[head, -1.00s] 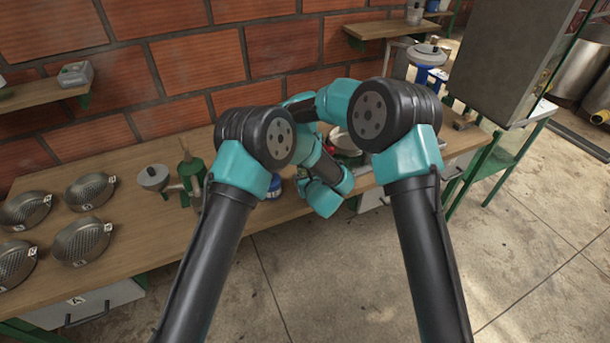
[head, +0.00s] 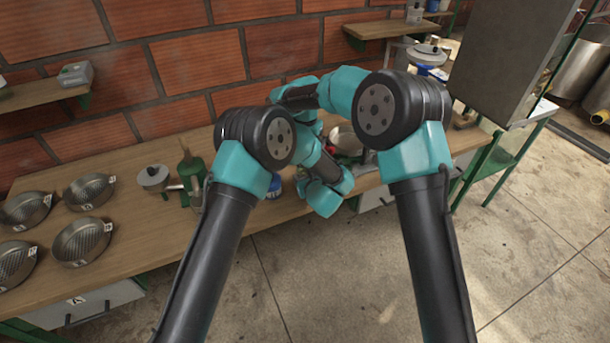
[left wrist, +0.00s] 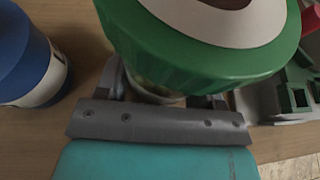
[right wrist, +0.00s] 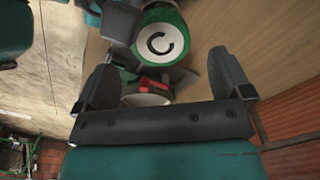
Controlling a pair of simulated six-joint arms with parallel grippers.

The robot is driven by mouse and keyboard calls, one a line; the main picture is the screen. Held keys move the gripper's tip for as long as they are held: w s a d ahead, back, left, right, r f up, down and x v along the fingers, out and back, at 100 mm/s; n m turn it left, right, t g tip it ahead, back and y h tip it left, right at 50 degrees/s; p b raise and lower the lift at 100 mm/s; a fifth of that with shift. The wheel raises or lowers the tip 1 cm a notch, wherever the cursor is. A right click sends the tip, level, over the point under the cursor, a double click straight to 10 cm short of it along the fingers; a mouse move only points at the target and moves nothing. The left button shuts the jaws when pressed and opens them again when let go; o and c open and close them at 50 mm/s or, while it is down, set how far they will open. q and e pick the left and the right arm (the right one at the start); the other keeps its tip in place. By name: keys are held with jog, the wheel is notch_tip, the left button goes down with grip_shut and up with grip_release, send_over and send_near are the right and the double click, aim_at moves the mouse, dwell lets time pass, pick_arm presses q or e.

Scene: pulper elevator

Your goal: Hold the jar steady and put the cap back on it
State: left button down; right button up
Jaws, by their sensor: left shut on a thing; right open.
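In the left wrist view my left gripper (left wrist: 165,97) is shut on the jar (left wrist: 150,92), just below a wide green cap (left wrist: 215,55). The cap has a white disc on its top and sits over the jar's mouth. I cannot tell whether it is fully seated. The right wrist view shows the green cap (right wrist: 162,38) with a dark letter C on its white disc. My right gripper (right wrist: 163,75) is open and empty, with the cap ahead of its fingers and slightly beyond them. In the head view my arms hide the jar and both fingertips.
A blue and white container (left wrist: 30,60) stands left of the jar. Metal strainers (head: 82,241) and a grey-lidded pot (head: 153,177) stand on the bench's left. A pale dish with a red part (right wrist: 150,88) is near my right fingers. The bench's front left (head: 150,250) is clear.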

jog(key=shift+c, duration=0.4)
jog(key=n, duration=0.1)
jog(key=r+n, duration=0.1)
jog(key=n, duration=0.2)
jog(key=shift+r, duration=0.3)
jog(key=n, duration=0.2)
jog(key=r+n, duration=0.1)
jog(key=n, duration=0.1)
jog(key=r+n, duration=0.1)
jog(key=shift+n, duration=0.4)
jog(key=shift+f, duration=0.15)
jog(key=shift+f, duration=3.95)
